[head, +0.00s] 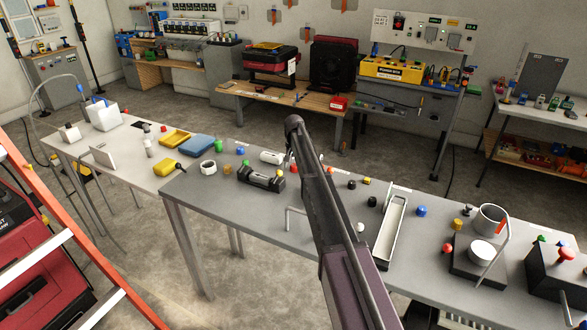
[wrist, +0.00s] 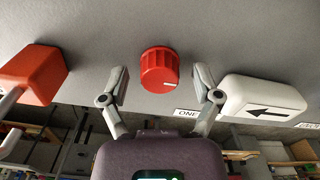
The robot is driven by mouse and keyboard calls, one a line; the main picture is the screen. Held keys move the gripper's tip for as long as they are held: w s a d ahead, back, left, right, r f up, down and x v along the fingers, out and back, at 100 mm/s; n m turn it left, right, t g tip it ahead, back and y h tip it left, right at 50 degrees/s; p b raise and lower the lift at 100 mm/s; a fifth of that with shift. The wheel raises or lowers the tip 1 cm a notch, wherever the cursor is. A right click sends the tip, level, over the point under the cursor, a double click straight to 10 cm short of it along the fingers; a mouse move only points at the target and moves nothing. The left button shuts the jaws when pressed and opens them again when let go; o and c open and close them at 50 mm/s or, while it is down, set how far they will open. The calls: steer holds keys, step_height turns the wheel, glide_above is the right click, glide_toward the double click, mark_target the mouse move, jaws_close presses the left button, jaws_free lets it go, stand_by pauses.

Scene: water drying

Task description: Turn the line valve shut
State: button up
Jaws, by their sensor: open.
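In the wrist view, a ribbed red knob (wrist: 159,70) with a white mark on its face sits between the two fingers of my gripper (wrist: 161,82). The gripper is open, and I see a gap between each finger and the knob. A red-orange block (wrist: 34,73) with a pale rod at its lower end lies to the left. A white block with a black arrow (wrist: 262,103) lies to the right. No label names the line valve, so I cannot tell which part it is. In the head view my arm hides the gripper.
The grey table (head: 222,207) carries several small coloured knobs, a dark clamp-like holder (head: 261,179), a white cylinder (head: 271,157), a long white tray (head: 391,232) and a grey cup (head: 489,219).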

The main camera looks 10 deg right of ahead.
steer(key=shift+c, duration=0.2)
jaws_close()
steer(key=shift+n, duration=0.4)
steer(key=n, duration=1.3)
steer(key=shift+d, duration=0.1)
steer(key=n, duration=0.4)
stand_by(0.4)
